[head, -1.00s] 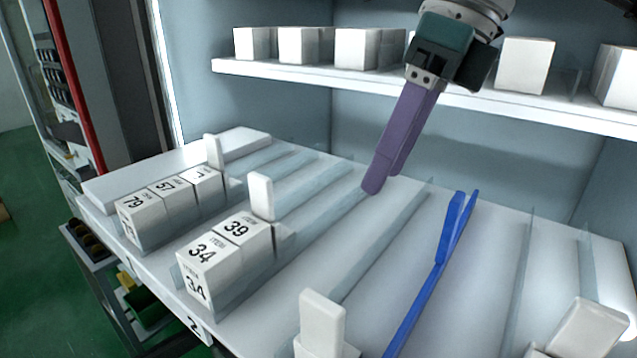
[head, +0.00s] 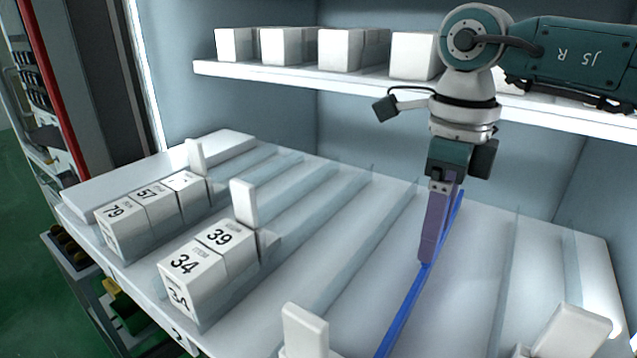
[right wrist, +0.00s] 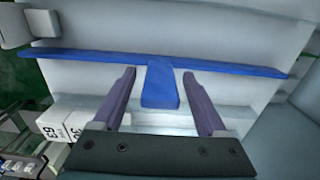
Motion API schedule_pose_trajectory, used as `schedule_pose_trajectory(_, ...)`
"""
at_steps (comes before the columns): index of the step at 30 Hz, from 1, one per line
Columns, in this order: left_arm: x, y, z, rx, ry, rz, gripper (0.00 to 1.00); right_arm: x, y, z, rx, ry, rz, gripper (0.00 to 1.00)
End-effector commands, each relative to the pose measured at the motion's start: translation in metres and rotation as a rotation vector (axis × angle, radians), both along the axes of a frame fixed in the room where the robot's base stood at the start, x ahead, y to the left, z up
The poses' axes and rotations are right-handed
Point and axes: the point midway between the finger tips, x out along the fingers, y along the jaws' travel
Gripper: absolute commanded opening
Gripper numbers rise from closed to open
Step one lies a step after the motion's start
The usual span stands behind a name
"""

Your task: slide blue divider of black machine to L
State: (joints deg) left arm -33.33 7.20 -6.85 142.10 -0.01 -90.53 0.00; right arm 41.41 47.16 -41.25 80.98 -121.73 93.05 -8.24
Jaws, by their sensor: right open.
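The blue divider (head: 405,312) is a long thin bar with a raised fin. It runs front to back along the white shelf of the machine (head: 470,320). In the right wrist view it is a blue strip (right wrist: 100,58) across the picture with a short wide tab (right wrist: 160,88) in its middle. My right gripper (head: 428,260) points down at the divider and hides part of it. Its purple fingers are open, one on each side of the tab, in the right wrist view (right wrist: 160,73). My left gripper is not in view.
Clear dividers (head: 365,245) stand to the left and others (head: 497,285) to the right. Numbered white boxes (head: 200,275) fill lanes at the left. White blocks stand at the front (head: 305,330) and front right (head: 570,335). An upper shelf (head: 290,78) holds more boxes.

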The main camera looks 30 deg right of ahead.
Motion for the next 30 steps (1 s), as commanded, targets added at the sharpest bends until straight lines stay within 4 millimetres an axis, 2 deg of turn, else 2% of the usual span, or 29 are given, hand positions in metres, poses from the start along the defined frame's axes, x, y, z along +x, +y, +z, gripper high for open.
schedule_pose_trajectory(6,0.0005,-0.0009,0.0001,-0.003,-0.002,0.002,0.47,-0.0001,0.0002,-0.0007,0.0,0.0,0.001,0.74)
schedule_pose_trajectory(25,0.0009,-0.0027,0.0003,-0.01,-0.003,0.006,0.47,0.0,0.0004,-0.0001,0.001,0.0,0.001,0.03)
schedule_pose_trajectory(26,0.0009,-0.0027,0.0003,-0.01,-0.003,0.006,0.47,0.0,0.0004,-0.0001,0.001,0.0,0.001,0.0)
schedule_pose_trajectory(30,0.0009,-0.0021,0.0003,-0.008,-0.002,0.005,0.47,0.0,0.0004,0.0,0.001,0.0,0.001,0.0)
